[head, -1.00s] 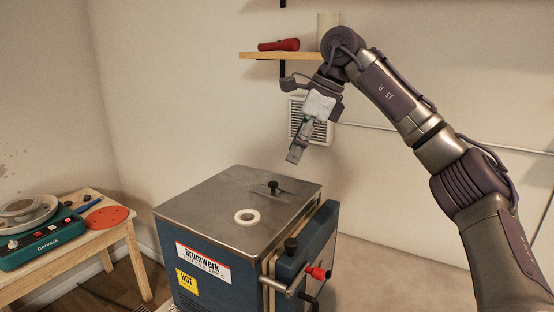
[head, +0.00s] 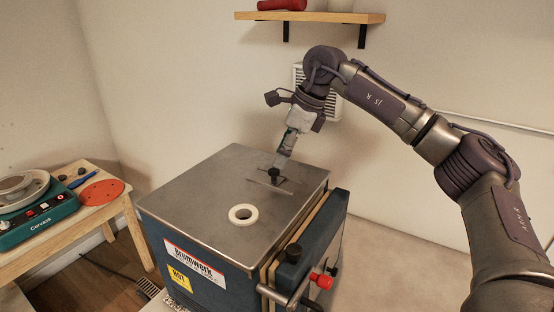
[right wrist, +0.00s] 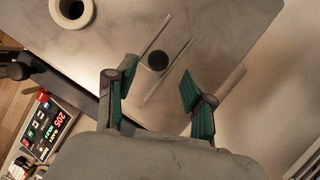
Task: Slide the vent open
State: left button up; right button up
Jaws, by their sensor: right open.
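The vent is a flat sliding plate with a black knob (head: 274,174) on the steel top of the blue kiln (head: 190,195). In the right wrist view the round knob (right wrist: 158,60) stands between two thin parallel rails, a little beyond my fingertips. My right gripper (head: 282,163) points down just above and beside the knob. In the right wrist view its two green-padded fingers (right wrist: 152,88) are spread apart with nothing between them. In the head view the gripper partly covers the area behind the knob. My left gripper is not in view.
A white ring (head: 243,214) lies on the kiln top, left of the vent. The kiln's front has a door with a red-tipped handle (head: 322,281). A wooden table (head: 115,207) with a pottery wheel (head: 30,200) stands left. A shelf (head: 315,17) is on the wall above.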

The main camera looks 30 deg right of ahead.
aim_at(274, 170)
jog(key=shift+p+x, duration=0.3)
jog(key=shift+x, duration=0.85)
jog(key=shift+a+f, duration=0.25)
jog(key=shift+f, duration=0.1)
jog(key=shift+w+f, duration=0.1)
jog(key=shift+f, duration=0.15)
jog(key=c, duration=1)
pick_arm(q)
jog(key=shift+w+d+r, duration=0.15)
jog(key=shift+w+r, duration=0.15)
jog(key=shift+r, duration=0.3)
pick_arm(e)
grip_shut()
